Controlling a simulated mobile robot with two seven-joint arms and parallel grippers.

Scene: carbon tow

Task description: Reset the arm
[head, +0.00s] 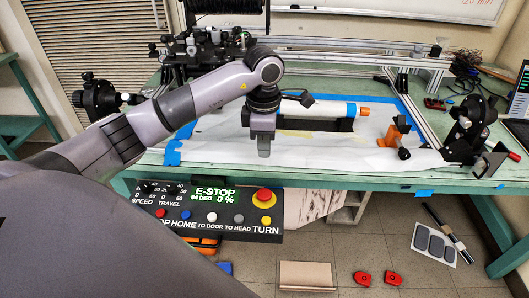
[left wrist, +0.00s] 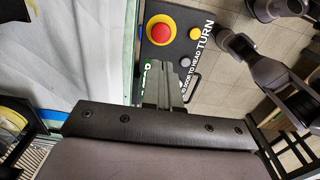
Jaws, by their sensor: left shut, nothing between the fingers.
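My left arm reaches in from the left in the head view, bent at the elbow. Its gripper (head: 264,152) points down over the front part of the green table, above white sheeting. The fingers are together and hold nothing. In the left wrist view the shut fingers (left wrist: 173,68) show beside the control panel (left wrist: 158,60) with its red emergency button (left wrist: 160,30). In the head view the panel (head: 240,228) is at the table's front, below the gripper, and its display reads E-STOP. My right gripper is not in view.
A white roll with an orange end (head: 363,111) lies on the blue-taped sheet behind the gripper. An orange clamp (head: 396,136) stands to its right. Black spool fixtures (head: 97,97) sit at both table ends.

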